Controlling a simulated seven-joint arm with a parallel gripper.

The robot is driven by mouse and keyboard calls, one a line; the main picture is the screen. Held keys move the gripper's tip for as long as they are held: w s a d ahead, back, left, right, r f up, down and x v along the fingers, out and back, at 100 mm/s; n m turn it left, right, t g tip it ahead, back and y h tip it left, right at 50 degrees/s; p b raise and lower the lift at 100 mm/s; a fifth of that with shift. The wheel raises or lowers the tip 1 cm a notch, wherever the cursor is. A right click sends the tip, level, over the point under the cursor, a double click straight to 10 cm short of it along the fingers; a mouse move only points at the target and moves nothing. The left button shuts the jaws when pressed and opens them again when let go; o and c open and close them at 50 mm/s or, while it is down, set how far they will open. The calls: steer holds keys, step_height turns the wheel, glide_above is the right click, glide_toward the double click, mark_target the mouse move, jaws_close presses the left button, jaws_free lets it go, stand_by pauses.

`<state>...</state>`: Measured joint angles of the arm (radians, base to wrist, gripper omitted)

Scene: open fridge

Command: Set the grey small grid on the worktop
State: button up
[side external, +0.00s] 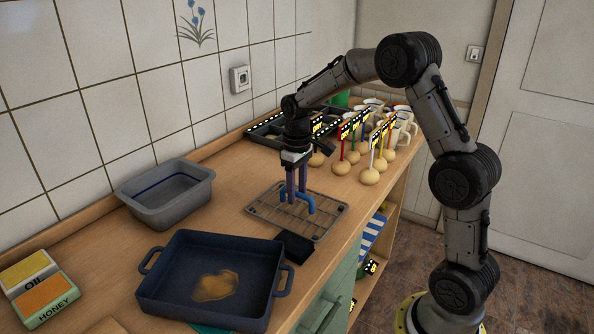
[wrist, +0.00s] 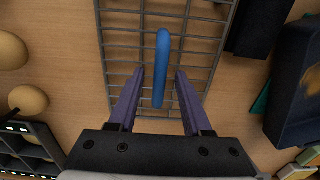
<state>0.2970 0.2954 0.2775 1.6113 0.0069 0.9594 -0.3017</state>
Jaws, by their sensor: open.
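The grey small grid (side external: 272,222) lies flat on the wooden worktop (side external: 236,205), between the grey tub and the round-based items. A blue handle (side external: 309,199) stands up from the grid. My gripper (side external: 296,200) points down over the grid with its purple fingers beside the handle. In the wrist view the grid (wrist: 205,45) fills the upper middle, and the blue handle (wrist: 162,62) runs between the two open fingers (wrist: 159,88), with a gap on each side. Nothing shows as gripped.
A dark blue roasting pan (side external: 165,295) with a brown stain stands in front, beside a small black block (side external: 293,246). A grey tub (side external: 166,196) stands at the left. Several round-based sign holders (side external: 341,168) and a dark tray (side external: 262,133) stand behind. Oil and honey boxes (side external: 40,291) sit front left.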

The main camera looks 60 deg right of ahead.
step_height(320, 180, up, 11)
steer(key=s+a+r+t, duration=0.2)
steer(key=s+a+r, duration=0.3)
steer(key=s, duration=0.2)
steer(key=s+a+f+t, duration=0.1)
steer(key=s+a+f, duration=0.1)
steer(key=s, duration=0.7)
steer(key=s+a+f+t, duration=0.2)
steer(key=s+a, duration=0.3)
steer(key=s, duration=0.4)
steer(key=shift+a+t, duration=0.25)
steer(key=shift+t, duration=0.05)
